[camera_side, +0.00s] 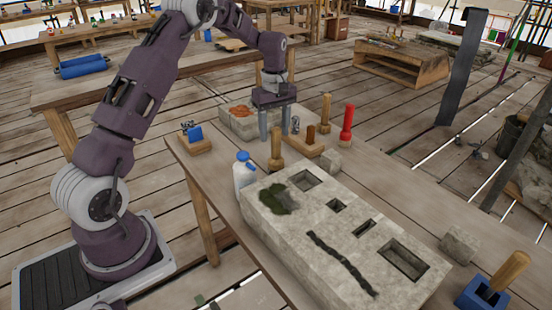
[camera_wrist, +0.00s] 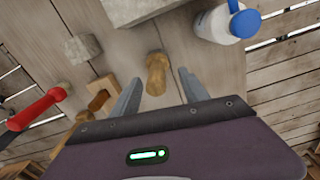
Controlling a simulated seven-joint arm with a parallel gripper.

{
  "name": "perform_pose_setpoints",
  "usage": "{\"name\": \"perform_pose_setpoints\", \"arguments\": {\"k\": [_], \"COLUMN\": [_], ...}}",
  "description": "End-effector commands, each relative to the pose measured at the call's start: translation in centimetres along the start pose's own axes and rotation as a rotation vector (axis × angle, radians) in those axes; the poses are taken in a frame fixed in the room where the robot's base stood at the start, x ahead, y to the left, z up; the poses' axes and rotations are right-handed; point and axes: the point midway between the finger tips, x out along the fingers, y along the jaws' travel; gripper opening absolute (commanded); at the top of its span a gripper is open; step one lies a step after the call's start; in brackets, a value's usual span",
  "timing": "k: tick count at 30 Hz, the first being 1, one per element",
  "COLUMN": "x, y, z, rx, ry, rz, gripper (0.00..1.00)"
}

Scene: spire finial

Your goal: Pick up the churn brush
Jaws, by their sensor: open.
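My gripper (camera_side: 275,136) is open and points down over the near table, its fingers behind an upright wooden-handled piece (camera_side: 276,152). In the wrist view, this wooden piece (camera_wrist: 156,74) shows in the gap between the open fingertips of my gripper (camera_wrist: 160,78), with space on both sides. It looks like a round tan handle, narrower at the middle; no bristles can be made out. I cannot tell for sure that it is the churn brush. A similar wooden handle (camera_side: 326,108) stands farther back, and another (camera_side: 510,268) stands in a blue holder at lower right.
A large stone block (camera_side: 290,245) with recesses fills the table's front. A white bottle with a blue cap (camera_side: 243,170) stands left of it. A red upright tool (camera_side: 347,125), a wooden block piece (camera_side: 303,147) and a small stone cube (camera_side: 328,161) are right of the gripper.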

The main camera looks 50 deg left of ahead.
Motion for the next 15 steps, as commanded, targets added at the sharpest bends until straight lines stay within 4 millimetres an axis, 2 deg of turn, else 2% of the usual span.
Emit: {"name": "perform_pose_setpoints", "arguments": {"k": [10, 15], "x": [5.7, 6.9], "y": [0.6, 0.7], "z": [-0.3, -0.3], "rx": [0.001, 0.002], "ry": [-0.003, -0.001], "rz": [-0.005, -0.001], "gripper": [0.52, 0.52]}}
